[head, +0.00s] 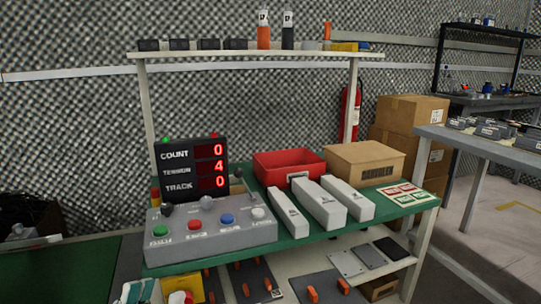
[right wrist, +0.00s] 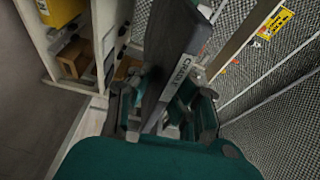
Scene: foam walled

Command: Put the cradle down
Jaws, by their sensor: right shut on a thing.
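In the right wrist view my right gripper (right wrist: 160,118) is shut on the cradle (right wrist: 172,50), a long dark grey piece with a paler edge that carries lettering. The cradle stands up between the fingers and leans a little; its lower end is hidden by the gripper. The head view does not show the right gripper or the held cradle. In the head view only a small pale and dark part, likely my left gripper (head: 137,291), shows at the bottom edge; its fingers cannot be made out.
A green-topped bench (head: 292,242) bears a control box (head: 212,235), a counter display (head: 190,168), a red bin (head: 288,165), a cardboard box (head: 365,165) and three pale grey blocks (head: 320,205). Its right front corner has a printed card (head: 405,194). A grey table (head: 490,150) stands at right.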

